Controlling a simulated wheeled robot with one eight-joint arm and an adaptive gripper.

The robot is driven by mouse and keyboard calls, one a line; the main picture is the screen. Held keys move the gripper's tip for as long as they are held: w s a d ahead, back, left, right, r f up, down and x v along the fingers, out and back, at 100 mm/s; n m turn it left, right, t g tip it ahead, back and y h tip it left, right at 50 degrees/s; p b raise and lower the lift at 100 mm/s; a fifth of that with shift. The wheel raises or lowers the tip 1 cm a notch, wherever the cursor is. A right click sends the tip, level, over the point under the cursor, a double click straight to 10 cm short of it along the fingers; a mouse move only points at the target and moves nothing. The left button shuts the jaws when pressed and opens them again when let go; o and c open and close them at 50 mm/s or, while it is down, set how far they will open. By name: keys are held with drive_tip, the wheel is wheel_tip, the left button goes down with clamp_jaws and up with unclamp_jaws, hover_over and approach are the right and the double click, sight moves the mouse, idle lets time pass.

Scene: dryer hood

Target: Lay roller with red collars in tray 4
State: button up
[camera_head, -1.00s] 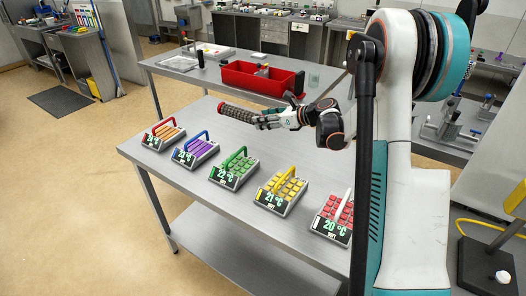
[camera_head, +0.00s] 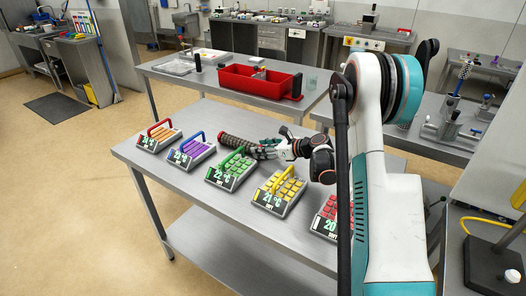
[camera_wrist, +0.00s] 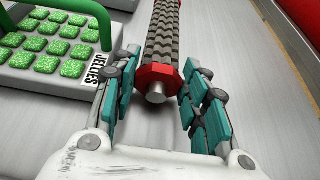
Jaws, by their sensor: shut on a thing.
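The roller (camera_head: 238,145), with a dark studded barrel, is held roughly level over the table, just behind the green tray (camera_head: 216,182). In the wrist view its barrel (camera_wrist: 164,35) runs away from me, and its near red collar (camera_wrist: 158,76) and metal stub sit between my fingers. My gripper (camera_head: 272,148) is shut on this end. Its teal finger pads show on both sides of the collar. Which tray is tray 4 I cannot tell; the trays show temperature readouts, and the green one has a JELLIES label in the wrist view.
A row of trays with handles lines the table's front: orange (camera_head: 158,138), purple (camera_head: 190,153), green, yellow (camera_head: 279,195) and red (camera_head: 330,216). A red bin (camera_head: 258,82) stands on the bench behind. Bare table (camera_head: 215,115) lies behind the row.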

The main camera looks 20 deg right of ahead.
drive_tip(key=o, duration=1.3)
drive_tip(key=shift+c, duration=0.2)
